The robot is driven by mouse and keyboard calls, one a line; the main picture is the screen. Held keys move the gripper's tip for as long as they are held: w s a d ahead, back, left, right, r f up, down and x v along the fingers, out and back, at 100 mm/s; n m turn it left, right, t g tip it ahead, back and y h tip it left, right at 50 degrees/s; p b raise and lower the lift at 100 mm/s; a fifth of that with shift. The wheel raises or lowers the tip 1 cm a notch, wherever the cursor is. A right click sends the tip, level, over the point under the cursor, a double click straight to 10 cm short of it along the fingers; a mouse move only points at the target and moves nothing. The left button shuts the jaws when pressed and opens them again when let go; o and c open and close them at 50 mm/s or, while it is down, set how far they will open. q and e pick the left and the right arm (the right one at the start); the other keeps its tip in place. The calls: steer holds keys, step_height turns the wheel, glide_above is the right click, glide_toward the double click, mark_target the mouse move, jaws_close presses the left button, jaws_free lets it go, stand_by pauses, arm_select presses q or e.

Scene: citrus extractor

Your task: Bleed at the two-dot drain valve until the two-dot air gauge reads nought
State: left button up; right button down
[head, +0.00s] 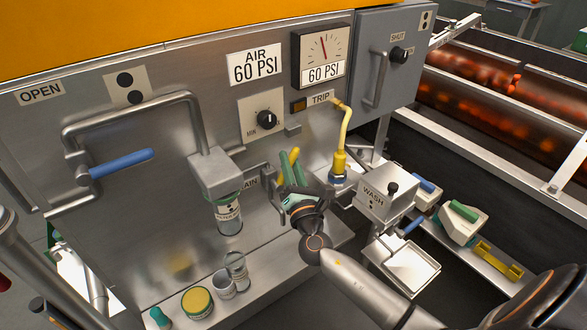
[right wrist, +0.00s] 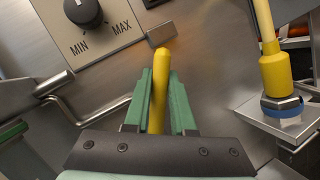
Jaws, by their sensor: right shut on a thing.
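The air gauge (head: 321,48) is a dark-framed square dial on the machine's panel. Its needle points up, leaning slightly left; the scale is too small to read. Plates beside and below it say 60 PSI. In the head view the yellow lever tip (head: 294,154) shows above my right gripper (head: 290,172), beside a partly hidden DRAIN label (head: 250,183). The valve body is hidden. My left gripper is not in view.
A black MIN-MAX knob (head: 266,119) is above the lever. A yellow hose fitting (head: 339,160) and the WASH box (head: 386,192) are close right. A canister (head: 229,213) hangs left, above a shelf with several jars. A blue-handled pipe (head: 120,164) is farther left.

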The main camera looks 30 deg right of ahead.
steer(key=shift+a+n, duration=0.25)
steer(key=shift+n, duration=0.25)
steer(key=shift+r, duration=0.1)
steer(key=c, duration=0.8)
jaws_free()
steer(key=shift+o, duration=0.2)
steer(key=b+v, duration=0.1)
steer(key=v, duration=1.1)
steer(key=shift+s+f+b, duration=0.2)
steer(key=shift+s+b, duration=0.05)
steer(key=shift+b, duration=0.15)
